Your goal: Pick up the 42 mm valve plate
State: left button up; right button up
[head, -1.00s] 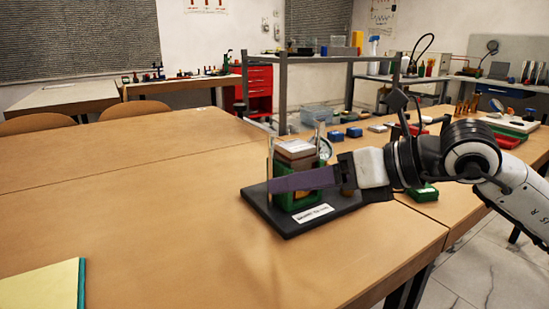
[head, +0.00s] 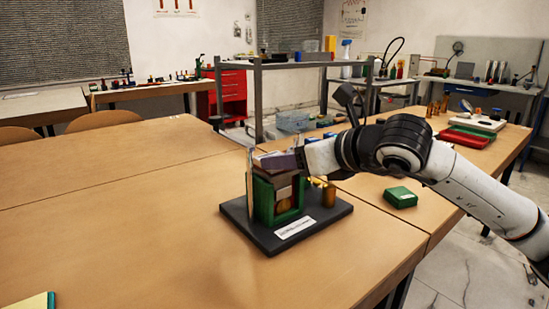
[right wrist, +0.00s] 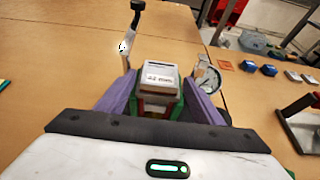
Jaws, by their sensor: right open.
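The valve plate (right wrist: 160,71), a pale block marked "42 mm", sits at the top of the green holder (head: 264,203) on the black rig base (head: 335,212). My right gripper (right wrist: 160,80) is open, its two purple fingers on either side of the plate and holder in the right wrist view. I cannot tell whether either finger touches the plate. In the head view the right gripper (head: 272,160) is at the top of the holder and partly hides the plate. My left gripper is not in view.
A brass cylinder (head: 329,196) stands on the base. A dial gauge (right wrist: 209,80) is close beside the right finger. A green box (head: 400,197) lies right of the rig. A grey frame (head: 258,100) stands behind.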

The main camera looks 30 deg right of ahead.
jog(key=x, duration=0.3)
jog(key=shift+w, duration=0.2)
jog(key=shift+c, duration=0.4)
jog(key=c, duration=0.8)
